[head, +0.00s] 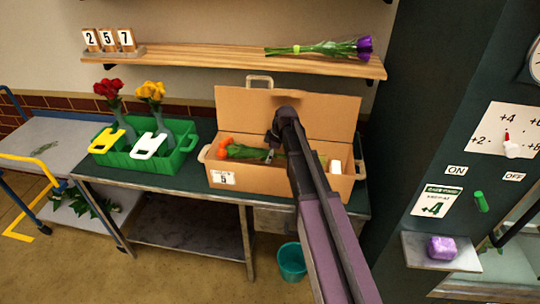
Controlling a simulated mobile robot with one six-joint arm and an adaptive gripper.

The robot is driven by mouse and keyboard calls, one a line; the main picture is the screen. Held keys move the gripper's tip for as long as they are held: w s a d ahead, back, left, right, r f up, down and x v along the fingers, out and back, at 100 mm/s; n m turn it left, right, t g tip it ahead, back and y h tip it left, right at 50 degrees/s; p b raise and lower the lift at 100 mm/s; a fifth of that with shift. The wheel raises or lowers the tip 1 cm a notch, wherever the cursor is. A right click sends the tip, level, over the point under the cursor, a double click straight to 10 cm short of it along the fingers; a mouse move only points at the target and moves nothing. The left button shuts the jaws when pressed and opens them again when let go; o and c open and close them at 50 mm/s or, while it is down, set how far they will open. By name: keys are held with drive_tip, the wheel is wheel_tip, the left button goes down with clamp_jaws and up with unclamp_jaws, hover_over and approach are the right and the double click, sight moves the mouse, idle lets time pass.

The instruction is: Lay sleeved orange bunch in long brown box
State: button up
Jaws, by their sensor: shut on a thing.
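The long brown box (262,181) stands open on the dark green bench, its lid raised at the back. The orange bunch (240,152) lies lengthwise inside its walls, orange heads at the left end and green stems toward the middle. My gripper (270,157) reaches down into the box and is shut on the bunch near its stems. My arm crosses the box and hides the right part of the bunch. I cannot tell whether the bunch rests on the box floor.
A green crate (178,166) with red flowers (109,89) and yellow flowers (150,92) stands left of the box. A wooden shelf (200,59) above holds a purple bunch (345,47). A dark cabinet with a purple block (441,248) is at the right. A teal bucket (292,263) is below.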

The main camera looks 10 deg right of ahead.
sight(279, 153)
drive_tip(key=o, duration=1.2)
drive_tip(key=shift+c, duration=0.2)
drive_tip(key=shift+r, duration=0.15)
wheel_tip(279, 153, up, 2)
drive_tip(key=shift+p, duration=1.1)
drive_tip(key=p+v, duration=1)
drive_tip(key=v, duration=0.1)
drive_tip(key=shift+d, duration=0.15)
drive_tip(key=shift+s, duration=0.1)
